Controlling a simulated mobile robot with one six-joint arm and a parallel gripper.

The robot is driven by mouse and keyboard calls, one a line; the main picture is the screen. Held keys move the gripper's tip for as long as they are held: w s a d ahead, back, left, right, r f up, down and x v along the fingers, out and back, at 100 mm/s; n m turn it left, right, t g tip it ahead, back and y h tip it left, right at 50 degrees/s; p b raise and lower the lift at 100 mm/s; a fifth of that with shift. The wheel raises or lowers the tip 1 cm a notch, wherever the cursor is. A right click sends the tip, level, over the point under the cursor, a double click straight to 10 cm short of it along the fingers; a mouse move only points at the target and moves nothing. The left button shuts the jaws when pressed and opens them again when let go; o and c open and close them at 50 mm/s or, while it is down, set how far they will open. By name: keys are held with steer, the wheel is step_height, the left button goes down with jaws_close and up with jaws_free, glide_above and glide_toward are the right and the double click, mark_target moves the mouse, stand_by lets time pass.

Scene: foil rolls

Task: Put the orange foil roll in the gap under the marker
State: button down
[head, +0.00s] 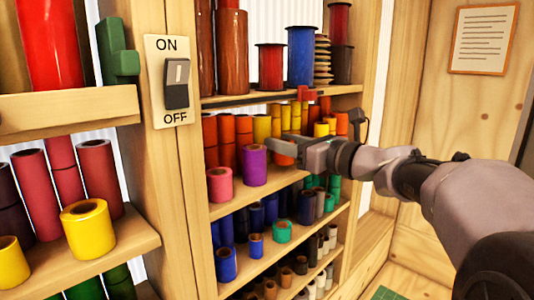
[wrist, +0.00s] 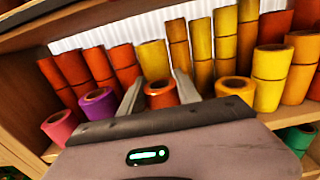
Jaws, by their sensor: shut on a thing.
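The orange foil roll (wrist: 160,96) is between the two fingers of my gripper (wrist: 160,88) in the wrist view, with its open top facing up. In the head view my gripper (head: 284,147) is at the middle shelf, and only a small part of the roll (head: 284,160) shows below the fingers. A red marker (head: 307,93) sits on the rail along the shelf edge above, up and right of the gripper. The gap under it is largely hidden by my gripper and arm in the head view. The marker is not seen in the wrist view.
A purple roll (wrist: 97,104) and a pink roll (wrist: 61,127) stand left of the gripper. A yellow-orange roll (wrist: 235,88) stands close on its right. Stacked red-orange and yellow rolls (wrist: 178,55) line the back. A wooden post with a switch (head: 176,82) is to the left.

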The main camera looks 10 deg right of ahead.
step_height(320, 180, down, 2)
steer(key=shift+f, duration=0.1)
steer(key=shift+r, duration=0.35)
steer(key=shift+s+f, duration=0.1)
steer(key=shift+f, duration=0.15)
steer(key=c, duration=0.9)
jaws_free()
steer(key=shift+o, duration=0.2)
steer(key=shift+r, duration=0.1)
